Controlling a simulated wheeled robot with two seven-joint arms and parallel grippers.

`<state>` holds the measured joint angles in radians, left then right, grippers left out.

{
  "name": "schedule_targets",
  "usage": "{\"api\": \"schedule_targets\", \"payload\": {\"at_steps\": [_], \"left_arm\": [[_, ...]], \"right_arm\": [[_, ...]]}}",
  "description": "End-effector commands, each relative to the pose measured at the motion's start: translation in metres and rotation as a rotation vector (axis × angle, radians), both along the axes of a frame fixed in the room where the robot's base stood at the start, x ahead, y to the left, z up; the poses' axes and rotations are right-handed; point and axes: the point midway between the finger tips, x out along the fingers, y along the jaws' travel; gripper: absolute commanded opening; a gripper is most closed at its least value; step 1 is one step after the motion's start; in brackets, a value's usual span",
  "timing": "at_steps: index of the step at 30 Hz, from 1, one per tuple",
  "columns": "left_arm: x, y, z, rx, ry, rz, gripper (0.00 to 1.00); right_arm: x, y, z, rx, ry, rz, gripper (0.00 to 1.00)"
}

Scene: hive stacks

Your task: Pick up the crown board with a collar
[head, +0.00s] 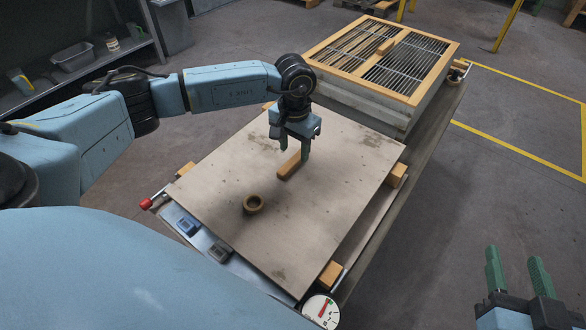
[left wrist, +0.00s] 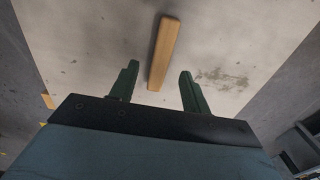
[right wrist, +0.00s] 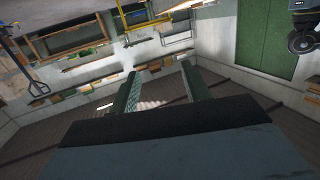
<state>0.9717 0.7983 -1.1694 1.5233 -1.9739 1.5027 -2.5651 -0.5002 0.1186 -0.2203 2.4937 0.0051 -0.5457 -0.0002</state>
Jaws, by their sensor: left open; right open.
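The crown board (head: 330,190) is a large flat pale board lying on a low cart in the head view. My left gripper (head: 293,150) is open above the board, close to the bar. In the left wrist view the bar (left wrist: 163,52) shows between and beyond the open fingers (left wrist: 160,85), apart from them. My right gripper (head: 520,272) is open and empty at the lower right, away from the board.
A wood-framed box with metal grids (head: 385,60) stands behind the board. Wooden blocks (head: 397,175) show at the board's edges. Blue and dark small items (head: 187,225) and a round gauge (head: 321,311) are at the near edge.

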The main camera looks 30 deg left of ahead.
Motion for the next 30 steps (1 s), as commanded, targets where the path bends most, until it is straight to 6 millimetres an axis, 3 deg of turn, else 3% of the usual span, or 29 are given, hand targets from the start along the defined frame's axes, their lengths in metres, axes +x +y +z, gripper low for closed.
{"api": "schedule_targets", "payload": {"at_steps": [12,24,30], "left_arm": [[-0.004,0.001,-0.035,-0.001,0.001,0.001,0.47],[-0.004,0.001,-0.04,0.0,0.0,0.0,0.47],[-0.004,0.001,-0.04,0.0,0.0,0.0,0.24]], "right_arm": [[-0.003,0.011,0.062,0.115,-0.376,0.026,0.47],[-0.006,0.012,0.075,0.139,-0.449,0.03,0.47],[-0.006,0.012,0.075,0.138,-0.448,0.031,0.47]]}}
